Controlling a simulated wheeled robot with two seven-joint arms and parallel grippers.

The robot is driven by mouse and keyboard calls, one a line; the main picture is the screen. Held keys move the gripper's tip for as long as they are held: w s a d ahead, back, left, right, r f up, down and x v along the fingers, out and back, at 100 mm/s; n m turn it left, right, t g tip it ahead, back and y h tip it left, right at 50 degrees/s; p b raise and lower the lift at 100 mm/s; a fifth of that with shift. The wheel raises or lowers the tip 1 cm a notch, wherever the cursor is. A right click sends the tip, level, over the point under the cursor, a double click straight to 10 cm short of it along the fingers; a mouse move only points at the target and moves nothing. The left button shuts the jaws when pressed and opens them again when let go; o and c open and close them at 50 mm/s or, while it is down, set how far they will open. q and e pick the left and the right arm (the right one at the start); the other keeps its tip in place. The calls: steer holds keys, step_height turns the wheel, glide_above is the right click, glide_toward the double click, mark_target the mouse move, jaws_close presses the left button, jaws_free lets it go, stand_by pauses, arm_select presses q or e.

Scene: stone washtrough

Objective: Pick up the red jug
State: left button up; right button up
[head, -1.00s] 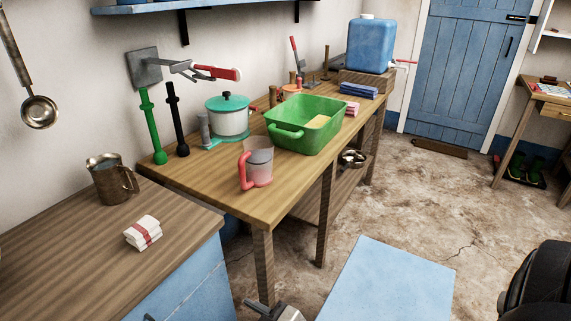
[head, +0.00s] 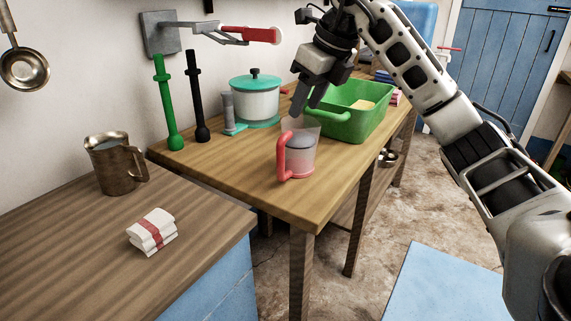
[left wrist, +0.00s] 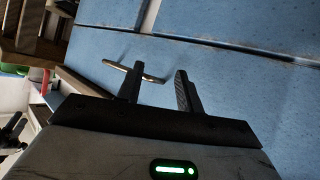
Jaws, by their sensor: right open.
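The red jug (head: 301,163) stands upright near the front edge of the wooden table. It has clear, greyish walls, a red base and a red handle on its left side. My right gripper (head: 308,103) hangs just above the jug's rim, fingers pointing down and apart, with nothing held. Whether a finger touches or overlaps the rim, I cannot tell. My left gripper (left wrist: 158,68) shows in the left wrist view, open and empty in front of a blue panelled front with a metal handle (left wrist: 138,70).
A green basin (head: 372,125) stands right behind the jug. A lidded pot (head: 254,103) and green and black upright tools (head: 167,110) stand to the left. A nearer counter (head: 70,215) holds a metal mug (head: 112,168) and folded cloths (head: 152,230). The wooden tabletop left of the jug is clear.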

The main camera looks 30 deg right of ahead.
steer(key=b, duration=0.2)
glide_above(283, 179)
step_height(283, 179, down, 14)
steer(key=shift+w+f, duration=0.1)
steer(key=shift+d, duration=0.1)
jaws_close()
